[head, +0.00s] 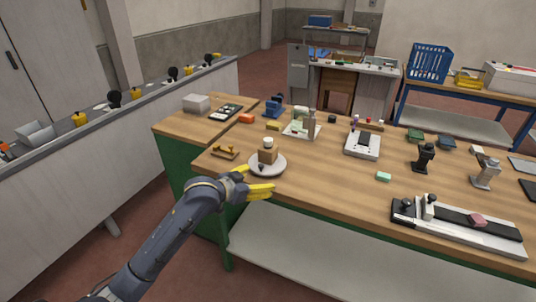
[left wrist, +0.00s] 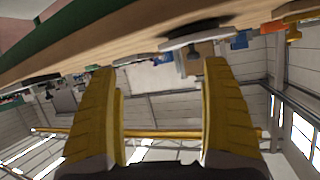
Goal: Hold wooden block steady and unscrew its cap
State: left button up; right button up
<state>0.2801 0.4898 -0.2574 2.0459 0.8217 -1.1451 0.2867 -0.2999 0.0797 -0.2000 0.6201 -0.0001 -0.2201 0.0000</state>
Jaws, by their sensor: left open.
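A small wooden block (head: 267,156) stands upright on a round white plate (head: 281,168) near the left front edge of the wooden bench. A pale cap (head: 268,142) sits on top of the block. My left gripper (head: 262,180) is open and empty, with yellow fingers, just in front of the plate at the bench edge. In the left wrist view the two fingers (left wrist: 162,100) are spread apart with nothing between them. My right gripper is not in view.
A brown wooden piece (head: 225,152) lies left of the plate. A white stand (head: 301,131) is behind it, and a green block (head: 384,176) lies to the right. A long black-and-white fixture (head: 455,226) occupies the right front. Bench surface right of the plate is clear.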

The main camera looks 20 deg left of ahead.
aim_at(265, 155)
pick_arm(q)
jog(key=a+r+n+t+y, duration=0.2)
jog(key=a+r+n+y, duration=0.1)
jog(key=r+n, duration=0.15)
jog(key=x, duration=1.1)
jog(key=shift+w+a+r, duration=0.15)
jog(key=shift+w, duration=0.3)
jog(key=shift+x, duration=2.9)
jog(key=shift+r, duration=0.2)
jog(key=c, duration=1.4)
jog(key=shift+r, duration=0.1)
notch_tip(265, 155, up, 20)
